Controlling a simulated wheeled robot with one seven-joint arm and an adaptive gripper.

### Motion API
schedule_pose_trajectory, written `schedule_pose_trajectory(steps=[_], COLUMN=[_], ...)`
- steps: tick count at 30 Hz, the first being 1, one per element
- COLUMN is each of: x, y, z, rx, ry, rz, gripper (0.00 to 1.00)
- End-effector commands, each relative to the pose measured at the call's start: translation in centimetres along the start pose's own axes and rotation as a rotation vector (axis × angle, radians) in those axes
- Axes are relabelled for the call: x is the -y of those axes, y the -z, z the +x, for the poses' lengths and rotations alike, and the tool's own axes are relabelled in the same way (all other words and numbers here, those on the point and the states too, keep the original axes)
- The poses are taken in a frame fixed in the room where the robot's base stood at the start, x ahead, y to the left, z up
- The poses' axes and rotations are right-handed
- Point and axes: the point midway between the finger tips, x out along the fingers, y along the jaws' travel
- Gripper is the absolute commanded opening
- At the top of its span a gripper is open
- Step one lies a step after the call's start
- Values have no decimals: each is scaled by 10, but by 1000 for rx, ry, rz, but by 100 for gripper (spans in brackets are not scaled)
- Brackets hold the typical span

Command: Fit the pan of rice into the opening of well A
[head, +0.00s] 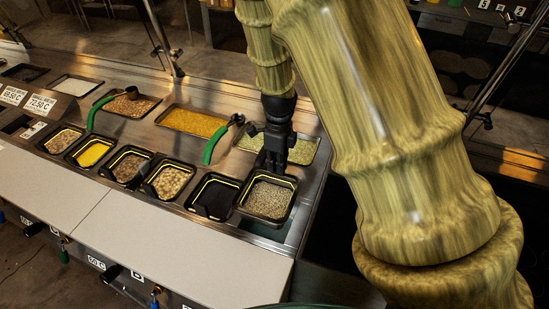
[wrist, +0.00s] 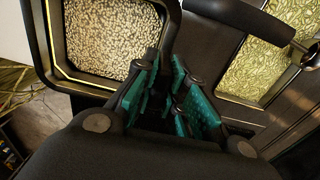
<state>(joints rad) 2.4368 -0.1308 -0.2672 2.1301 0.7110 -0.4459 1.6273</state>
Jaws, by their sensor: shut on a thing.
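My gripper (head: 272,160) is shut on the back rim of the pan of rice (head: 267,200), a dark square pan with a yellow line inside and pale speckled grain. The pan is at the right end of the front row and looks roughly level. In the wrist view, the pan (wrist: 105,38) is at the upper left, and my gripper (wrist: 165,85) has teal finger pads by its rim. A teal-grey opening (head: 294,230) shows right of and below the pan; the pan hides part of it. I cannot read a well A label there, nor tell whether the pan touches the counter.
A dark-bottomed pan (head: 215,197) stands close left of the held pan. A pan of pale round pieces (head: 168,182) and others continue the row leftward. Behind are larger trays, one of yellow grain (head: 193,121), and a green-handled utensil (head: 214,145). The front counter (head: 180,235) is clear.

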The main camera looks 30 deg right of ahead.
Motion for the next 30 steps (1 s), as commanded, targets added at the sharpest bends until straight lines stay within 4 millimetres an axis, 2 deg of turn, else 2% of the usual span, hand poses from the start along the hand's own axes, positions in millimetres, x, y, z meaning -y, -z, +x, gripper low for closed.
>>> schedule_pose_trajectory(steps=[12,30], x=[8,9], y=[-9,-10], z=[28,29], rx=[-6,-7], ry=[-6,-7], rz=[-1,-1], gripper=[0,0])
